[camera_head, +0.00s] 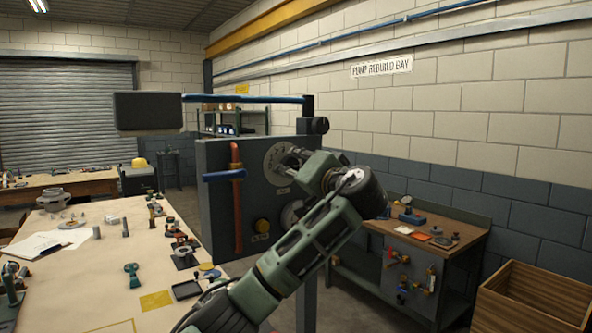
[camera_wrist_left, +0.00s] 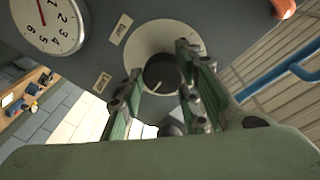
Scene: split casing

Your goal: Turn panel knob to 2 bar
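The grey control panel (camera_head: 217,217) stands beyond the bench. Its round knob plate (camera_head: 271,160) is near the upper right; the knob is hidden in the head view. My left gripper (camera_head: 291,156) is at this plate. In the left wrist view, the dark round knob (camera_wrist_left: 160,74) with a pale pointer line sits between the fingers of my left gripper (camera_wrist_left: 161,66). The fingers are spread, one on each side of the knob; contact is unclear. A white gauge (camera_wrist_left: 47,24) with a red needle is partly cut off; its pressure reading is unclear. My right gripper is not in view.
The cluttered bench (camera_head: 110,255) lies at left. A workbench (camera_head: 455,250) and a wooden crate (camera_head: 535,295) stand at right.

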